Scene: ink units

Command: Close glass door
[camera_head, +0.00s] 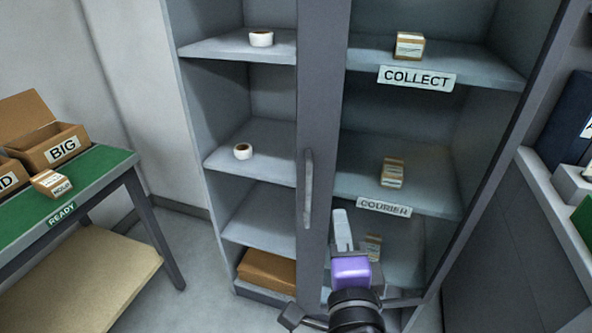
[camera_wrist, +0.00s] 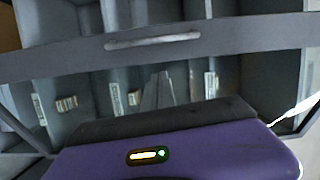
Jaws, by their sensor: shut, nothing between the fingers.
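The glass door (camera_head: 325,100) has a dark grey frame and stands ajar in front of the right part of the cabinet. A grey vertical handle (camera_head: 308,188) is on its left upright. The handle also shows in the wrist view (camera_wrist: 152,40), lying across the top. My purple gripper (camera_head: 342,212) is low in front of the door, to the right of the handle upright and apart from the handle. Its fingers are shut and empty in the wrist view (camera_wrist: 160,75). Whether they touch the glass I cannot tell.
The cabinet's open left shelves (camera_head: 262,206) hold two tape rolls and brown cardboard (camera_head: 267,269). Small boxes stand on the right shelves, labelled COLLECT (camera_head: 416,78) and COURIER (camera_head: 384,207). A green-topped table (camera_head: 105,165) is at left; a grey counter (camera_head: 550,200) at right.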

